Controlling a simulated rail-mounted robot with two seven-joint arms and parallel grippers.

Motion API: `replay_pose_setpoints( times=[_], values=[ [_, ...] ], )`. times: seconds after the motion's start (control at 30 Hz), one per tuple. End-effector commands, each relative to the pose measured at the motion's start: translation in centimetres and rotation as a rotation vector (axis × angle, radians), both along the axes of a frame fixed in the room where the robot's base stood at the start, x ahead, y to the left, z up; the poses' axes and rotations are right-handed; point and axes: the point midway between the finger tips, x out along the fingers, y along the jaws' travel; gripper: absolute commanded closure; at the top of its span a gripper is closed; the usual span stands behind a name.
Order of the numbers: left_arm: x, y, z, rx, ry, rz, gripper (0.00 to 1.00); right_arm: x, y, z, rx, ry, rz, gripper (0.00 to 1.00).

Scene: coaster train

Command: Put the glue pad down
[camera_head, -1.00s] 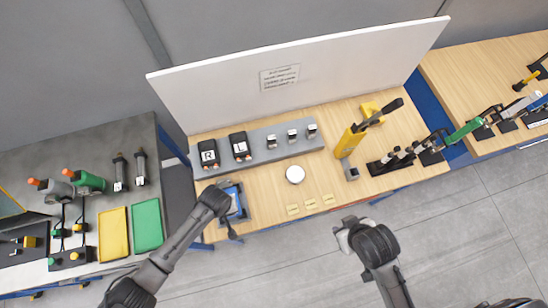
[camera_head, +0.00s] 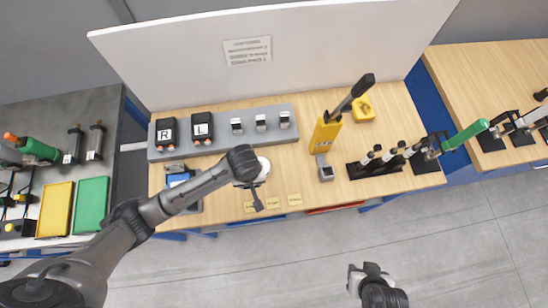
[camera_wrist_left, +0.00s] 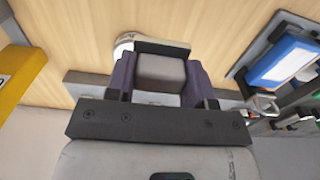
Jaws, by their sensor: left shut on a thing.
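In the left wrist view, a grey block (camera_wrist_left: 160,72), which I take to be the glue pad, sits between the purple-grey fingers of my left gripper (camera_wrist_left: 160,85). The gripper is shut on it. In the head view my left gripper (camera_head: 250,172) is over the workbench, and the wrist hides the pad. A round white disc (camera_head: 264,169) lies partly hidden behind the wrist. Its pale rim (camera_wrist_left: 124,42) shows beyond the fingers in the wrist view; the gap to the pad is unclear. My right gripper (camera_head: 368,272) is off the bench front; its jaws are unclear.
A grey rail (camera_head: 222,141) with black R and L units runs behind. A dark tray with a blue item (camera_wrist_left: 285,58) is beside the left gripper. A yellow lever tool (camera_head: 325,134) stands right of the disc.

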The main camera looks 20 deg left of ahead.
Motion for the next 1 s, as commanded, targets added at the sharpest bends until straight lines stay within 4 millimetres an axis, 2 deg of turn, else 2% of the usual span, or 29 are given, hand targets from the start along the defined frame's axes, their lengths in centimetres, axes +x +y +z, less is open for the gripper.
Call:
replay_pose_setpoints(
  times=[0.27,0.7,0.83,1.0],
  values=[
    [0.1,0.8,-0.3,0.003,0.000,0.014,0.70,0.0,0.1,-0.2,0.002,-0.002,0.001,0.57],
    [1.8,8.9,-5.3,0.004,0.001,0.014,0.70,0.0,0.3,0.1,0.009,-0.003,-0.004,0.57],
    [2.1,10.5,-6.3,0.003,0.001,0.014,0.70,0.0,0.3,0.1,0.009,-0.003,-0.004,0.57],
    [2.4,11.4,-6.9,0.001,0.000,0.012,0.70,0.0,0.3,0.2,0.009,-0.003,-0.004,0.57]
  ],
)
